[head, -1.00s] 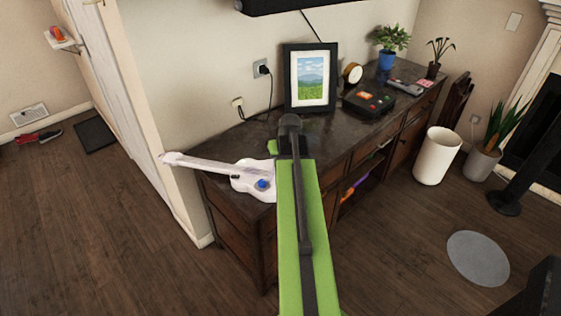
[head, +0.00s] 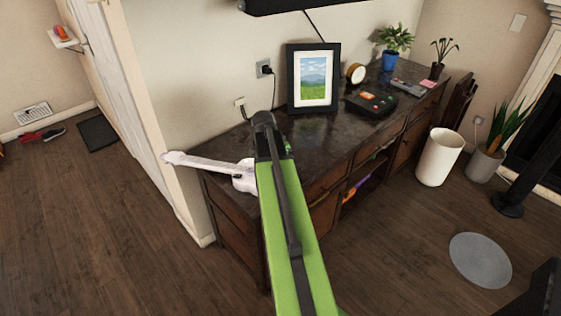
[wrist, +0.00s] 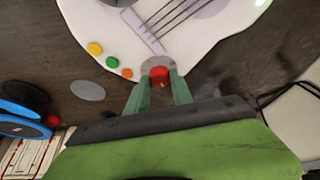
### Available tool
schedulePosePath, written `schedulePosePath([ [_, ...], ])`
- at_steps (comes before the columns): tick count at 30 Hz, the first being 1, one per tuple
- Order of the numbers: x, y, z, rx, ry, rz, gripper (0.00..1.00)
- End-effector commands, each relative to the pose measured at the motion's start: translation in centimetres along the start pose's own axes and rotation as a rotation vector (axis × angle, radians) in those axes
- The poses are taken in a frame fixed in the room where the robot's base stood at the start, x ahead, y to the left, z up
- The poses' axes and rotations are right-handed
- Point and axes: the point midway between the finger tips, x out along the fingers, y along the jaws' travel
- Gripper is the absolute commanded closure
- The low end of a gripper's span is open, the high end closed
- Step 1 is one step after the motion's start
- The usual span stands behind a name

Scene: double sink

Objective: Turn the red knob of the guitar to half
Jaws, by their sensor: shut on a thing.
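The white guitar (head: 205,165) lies on the left end of the dark cabinet, its neck pointing left past the edge. My green arm hides much of its body in the head view. In the wrist view the guitar body (wrist: 205,40) fills the top, with yellow, green and orange buttons on it. The red knob (wrist: 158,72) sits on a grey round base at the guitar's lower edge. My gripper (wrist: 159,80) has its two green fingers on either side of the red knob, shut on it. The knob's marking cannot be made out.
The cabinet top (head: 300,140) holds a framed picture (head: 313,78), a black device with coloured buttons (head: 371,102) and a blue-potted plant (head: 390,55) farther back. Blue round things (wrist: 22,115) show at the left of the wrist view.

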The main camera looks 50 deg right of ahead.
Motion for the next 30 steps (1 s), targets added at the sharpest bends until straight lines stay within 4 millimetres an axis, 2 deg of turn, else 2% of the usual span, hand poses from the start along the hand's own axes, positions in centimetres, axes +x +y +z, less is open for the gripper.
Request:
schedulePosePath([
  [15,0.08,-0.49,-0.15,0.380,-0.001,0.157,1.00],
  [30,0.10,-0.46,-0.12,0.507,-0.003,0.209,1.00],
])
